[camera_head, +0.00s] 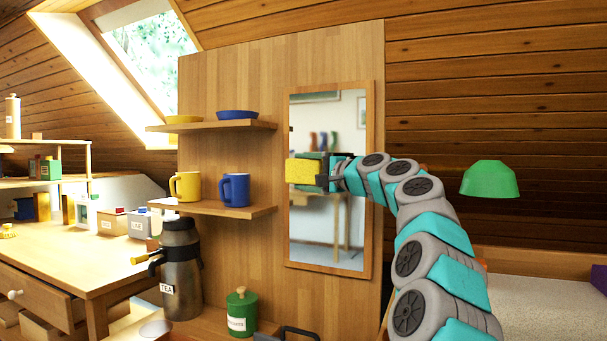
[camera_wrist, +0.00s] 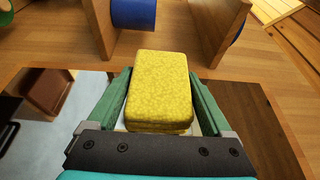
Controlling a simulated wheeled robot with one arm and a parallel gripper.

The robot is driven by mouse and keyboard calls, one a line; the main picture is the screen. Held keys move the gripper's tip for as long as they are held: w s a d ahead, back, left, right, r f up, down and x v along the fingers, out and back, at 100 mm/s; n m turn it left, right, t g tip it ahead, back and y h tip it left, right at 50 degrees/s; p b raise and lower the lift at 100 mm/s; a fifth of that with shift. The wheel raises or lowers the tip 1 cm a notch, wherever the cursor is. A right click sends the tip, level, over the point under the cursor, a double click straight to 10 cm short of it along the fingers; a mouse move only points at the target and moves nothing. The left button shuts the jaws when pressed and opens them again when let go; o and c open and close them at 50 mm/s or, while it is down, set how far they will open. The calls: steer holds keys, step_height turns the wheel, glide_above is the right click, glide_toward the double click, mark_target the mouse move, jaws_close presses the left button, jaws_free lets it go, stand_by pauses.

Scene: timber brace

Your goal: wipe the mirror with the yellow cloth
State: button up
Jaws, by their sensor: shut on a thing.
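The yellow cloth (camera_head: 301,171) is a thick yellow block held in my gripper (camera_head: 326,172), in front of the mirror. The wrist view also shows the cloth (camera_wrist: 160,90) between the two green fingers of my gripper (camera_wrist: 162,98). The mirror (camera_head: 344,238) is tall, wood-framed and fixed to a wooden panel. The cloth is near the left side of the glass, about mid-height. Whether it touches the glass I cannot tell. The mirror's glass fills the lower part of the wrist view (camera_wrist: 95,98). My gripper and arm hide the middle right of the mirror.
Left of the mirror, a lower shelf (camera_head: 225,214) holds a yellow mug (camera_head: 187,186) and a blue mug (camera_head: 235,190). An upper shelf (camera_head: 212,126) holds a blue bowl (camera_head: 237,114). Below stand a tea flask (camera_head: 181,275) and a green jar (camera_head: 241,315). A green lamp (camera_head: 489,180) is at right.

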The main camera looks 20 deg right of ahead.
steer(key=shift+w+d+r+p, duration=0.1)
steer(key=shift+w+d+p, duration=0.5)
steer(key=shift+p, duration=0.2)
stand_by(1.7)
